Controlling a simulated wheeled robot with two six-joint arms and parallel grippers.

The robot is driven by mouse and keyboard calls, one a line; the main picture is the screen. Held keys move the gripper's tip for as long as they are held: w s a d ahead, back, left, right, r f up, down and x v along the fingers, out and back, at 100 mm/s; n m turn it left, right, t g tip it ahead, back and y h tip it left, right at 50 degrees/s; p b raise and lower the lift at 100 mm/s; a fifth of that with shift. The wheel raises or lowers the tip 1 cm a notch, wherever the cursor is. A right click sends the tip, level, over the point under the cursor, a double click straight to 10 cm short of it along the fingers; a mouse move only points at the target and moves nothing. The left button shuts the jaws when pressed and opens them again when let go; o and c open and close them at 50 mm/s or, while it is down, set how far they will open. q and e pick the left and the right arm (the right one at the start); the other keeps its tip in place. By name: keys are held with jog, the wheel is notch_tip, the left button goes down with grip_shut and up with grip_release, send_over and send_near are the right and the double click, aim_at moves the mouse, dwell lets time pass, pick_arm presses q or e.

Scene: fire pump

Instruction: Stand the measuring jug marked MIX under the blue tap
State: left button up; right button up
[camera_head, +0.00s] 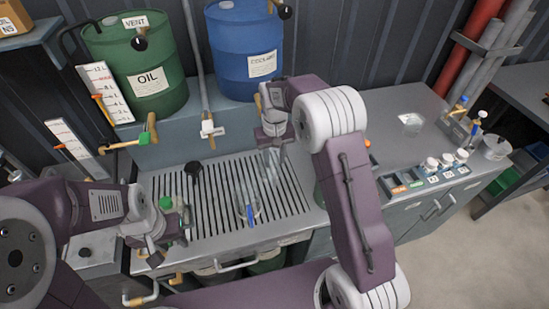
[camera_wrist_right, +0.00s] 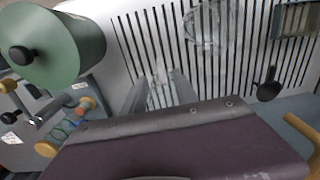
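The blue drum marked COOLANT (camera_head: 246,45) stands at the back. The area below its front is partly covered by my right arm, and I cannot make out its tap clearly. A clear jug (camera_head: 248,203) with a blue strip stands on the slatted drain; a clear vessel also shows in the right wrist view (camera_wrist_right: 205,24). My right gripper (camera_head: 271,150) points down over the drain. A clear vessel with marks (camera_wrist_right: 158,92) lies between its fingers; whether they grip it is unclear. I cannot read MIX anywhere. My left gripper (camera_head: 172,228) is at the drain's left front edge, its fingers unclear.
The slatted drain (camera_head: 215,225) has free room at its left and back. A black item (camera_head: 193,171) lies on it. Several white-capped bottles (camera_head: 446,162) and trays line the right counter.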

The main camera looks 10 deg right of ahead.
jog(key=shift+r, duration=0.75)
jog(key=s+d+f, duration=0.1)
jog(key=s+d, duration=0.1)
jog(key=s, duration=0.8)
jog(key=s+d+t, duration=0.1)
jog(key=s+d, duration=0.1)
jog(key=s, duration=0.8)
jog(key=shift+s+f+m, duration=0.3)
jog(key=shift+f+m, duration=0.05)
jog(key=shift+m, duration=0.05)
jog(key=shift+s+d, duration=0.1)
